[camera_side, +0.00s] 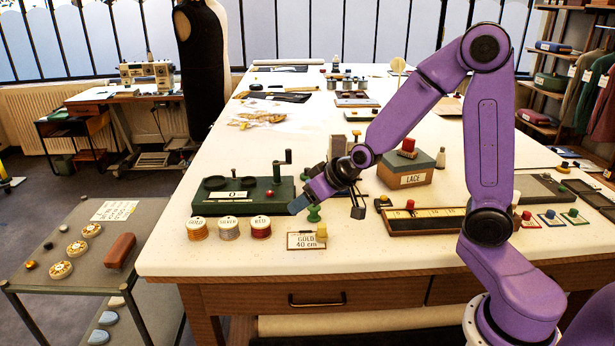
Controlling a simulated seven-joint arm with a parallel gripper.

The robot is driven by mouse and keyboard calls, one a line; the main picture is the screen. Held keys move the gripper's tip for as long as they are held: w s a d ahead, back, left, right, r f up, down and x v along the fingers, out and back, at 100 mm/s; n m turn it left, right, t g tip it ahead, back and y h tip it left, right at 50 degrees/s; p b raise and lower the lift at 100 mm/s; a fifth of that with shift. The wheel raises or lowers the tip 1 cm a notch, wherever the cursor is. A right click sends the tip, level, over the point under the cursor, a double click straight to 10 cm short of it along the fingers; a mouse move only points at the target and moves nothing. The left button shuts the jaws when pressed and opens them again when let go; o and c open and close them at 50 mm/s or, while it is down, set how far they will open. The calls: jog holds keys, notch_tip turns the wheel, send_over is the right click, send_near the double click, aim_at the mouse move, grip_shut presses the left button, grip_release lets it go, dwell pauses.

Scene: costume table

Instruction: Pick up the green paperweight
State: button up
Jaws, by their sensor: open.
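A small green knob-shaped piece (314,214), which looks like the green paperweight, stands on the white table top behind the gold card. My gripper (327,208) is open. Its bluish fingertip is to the left of the green piece and its dark fingertip is to the right. The gripper appears empty and low over the table. I cannot tell its exact height or whether it touches the piece. Another small green knob (573,213) stands on a card at the right of the table.
Several thread spools (229,229) and a green winder box (235,195) stand to the left. A "GOLD 40 cm" card (304,241) with a yellow knob (321,231) is in front. A long wooden tray (440,222) and a LACE box (404,173) are to the right.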

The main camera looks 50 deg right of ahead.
jog(key=w+d+m, duration=0.1)
jog(key=d, duration=0.1)
jog(key=w+d+t+h, duration=0.1)
jog(key=w+d, duration=0.1)
jog(key=d, duration=0.1)
jog(key=w+d+m+h, duration=0.1)
jog(key=d, duration=0.1)
jog(key=shift+w+d+f+m+t, duration=0.1)
jog(key=shift+w+d+m+t, duration=0.1)
jog(key=shift+m+t, duration=0.15)
jog(key=w+d+m+t+h, duration=0.1)
jog(key=w+d+m+h, duration=0.2)
jog(key=d, duration=0.7)
jog(key=h, duration=0.1)
send_near(307, 169)
jog(key=x, duration=0.3)
jog(key=shift+x, duration=2.85)
jog(key=shift+s+d, duration=0.1)
jog(key=shift+d, duration=0.05)
grip_shut()
